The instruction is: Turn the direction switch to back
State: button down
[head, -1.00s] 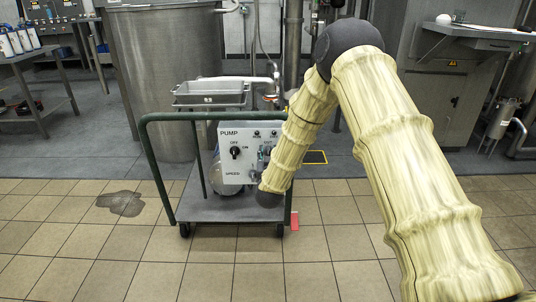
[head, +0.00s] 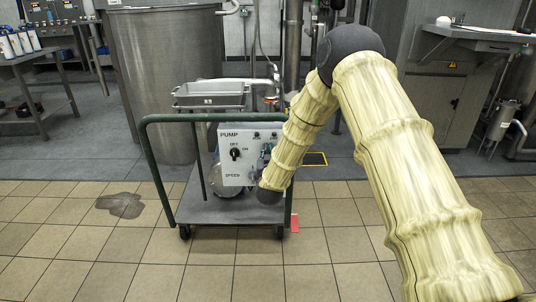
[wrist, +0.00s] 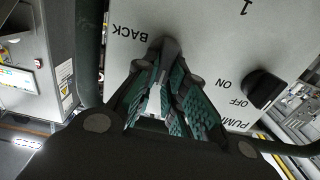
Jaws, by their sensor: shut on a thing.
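The BACK label (wrist: 130,34) shows just left of the fingertips. The black OFF/ON knob (wrist: 263,89) is to the right of the fingers, apart from them. In the head view, my gripper (head: 265,158) is partly hidden by my arm.
The cart's green handle (head: 150,118) rises at the front left of the panel. A grey tray (head: 210,98) and a large steel tank (head: 165,80) stand behind. A dark wet patch (head: 120,204) lies on the tiles at left. The front floor is clear.

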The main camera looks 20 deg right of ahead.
jog(key=shift+d, duration=0.1)
jog(key=f+m+b, duration=0.1)
jog(key=m, duration=0.6)
jog(key=d+m+b, duration=0.1)
jog(key=m+b, duration=0.1)
jog(key=m, duration=0.5)
jog(key=f+m+b, duration=0.1)
jog(key=m+b, duration=0.1)
jog(key=m, duration=0.5)
jog(key=shift+s+d+f+m, duration=0.3)
jog(key=shift+d+f, duration=0.05)
jog(key=shift+m, duration=0.3)
jog(key=c, duration=1.5)
grip_release()
jog(key=shift+a, duration=0.1)
